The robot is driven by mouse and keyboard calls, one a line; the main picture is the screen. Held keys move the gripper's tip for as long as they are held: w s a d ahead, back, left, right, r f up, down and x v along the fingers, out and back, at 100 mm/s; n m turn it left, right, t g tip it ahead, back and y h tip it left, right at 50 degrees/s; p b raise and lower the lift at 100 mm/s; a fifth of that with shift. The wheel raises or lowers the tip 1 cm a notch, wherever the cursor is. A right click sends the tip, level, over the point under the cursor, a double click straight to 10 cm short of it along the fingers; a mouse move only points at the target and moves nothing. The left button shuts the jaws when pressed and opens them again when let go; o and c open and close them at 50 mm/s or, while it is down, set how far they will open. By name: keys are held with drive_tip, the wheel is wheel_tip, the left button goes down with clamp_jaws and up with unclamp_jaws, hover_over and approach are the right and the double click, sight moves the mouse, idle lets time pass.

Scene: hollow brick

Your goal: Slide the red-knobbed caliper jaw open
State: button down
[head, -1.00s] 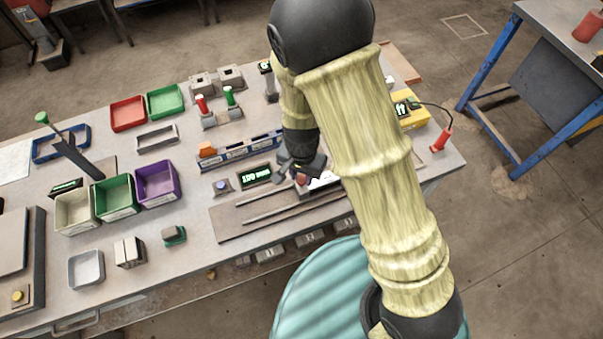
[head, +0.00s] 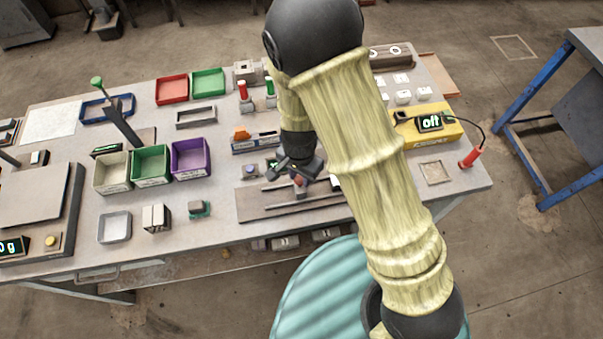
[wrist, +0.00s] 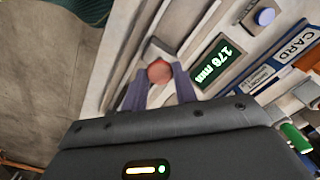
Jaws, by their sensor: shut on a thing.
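The caliper's red knob (head: 299,181) stands on a slider on the long brown caliper board (head: 250,208), which has grey rails along it. My gripper (head: 300,175) reaches down from above and is shut on the red knob. In the wrist view the knob (wrist: 160,71) sits between the two purple-grey fingertips (wrist: 160,84). A display (wrist: 216,63) beside the rails shows green digits that look like 176 mm. My arm hides the right part of the board in the head view, and the jaw itself is not clear.
A blue-button block (head: 250,171) and a grey-blue card rack (head: 256,143) stand behind the board. Purple (head: 190,158), green (head: 151,166) and cream (head: 112,174) bins are to the left. A yellow box (head: 432,133) reading "off" is at right.

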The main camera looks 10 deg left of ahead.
drive_tip(key=shift+a, duration=0.2)
drive_tip(key=c, duration=1.1)
unclamp_jaws()
drive_tip(key=shift+r, duration=0.1)
wheel_tip(320, 180, up, 17)
drive_tip(key=shift+r, duration=0.1)
